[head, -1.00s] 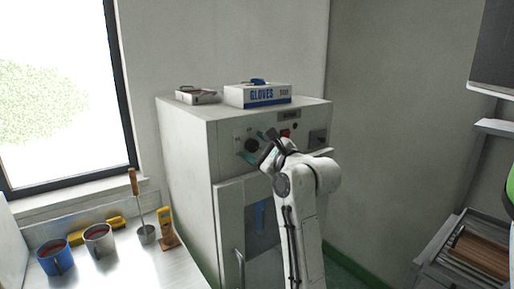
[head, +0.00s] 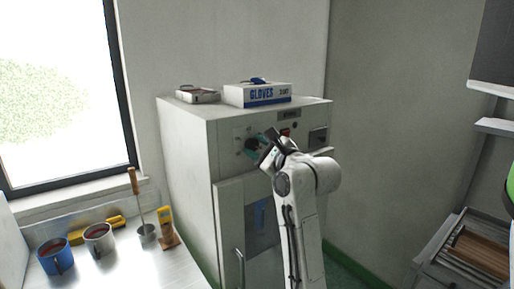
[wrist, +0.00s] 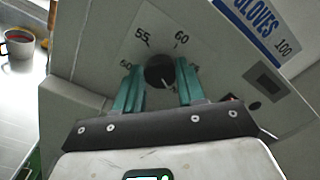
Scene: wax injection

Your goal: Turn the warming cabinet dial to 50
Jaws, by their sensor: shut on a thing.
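The warming cabinet (head: 185,145) is a pale grey box with a control panel on its upper front. Its black round dial (wrist: 159,72) sits between the green fingers of my gripper (wrist: 161,85) in the wrist view, one finger on each side. My gripper is shut on the dial. A light pointer mark on the dial points toward the lower right of the wrist view. The printed marks 55 and 60 show above the dial; another mark at its left is partly hidden by a finger. In the head view my gripper (head: 257,147) partly covers the dial.
A glove box (head: 262,95) and a small tray (head: 198,96) lie on top of the cabinet. A red switch (head: 285,132) is right of my gripper. A steel counter at left holds a blue mug (head: 55,257), a grey mug (head: 98,238) and a ladle (head: 146,234).

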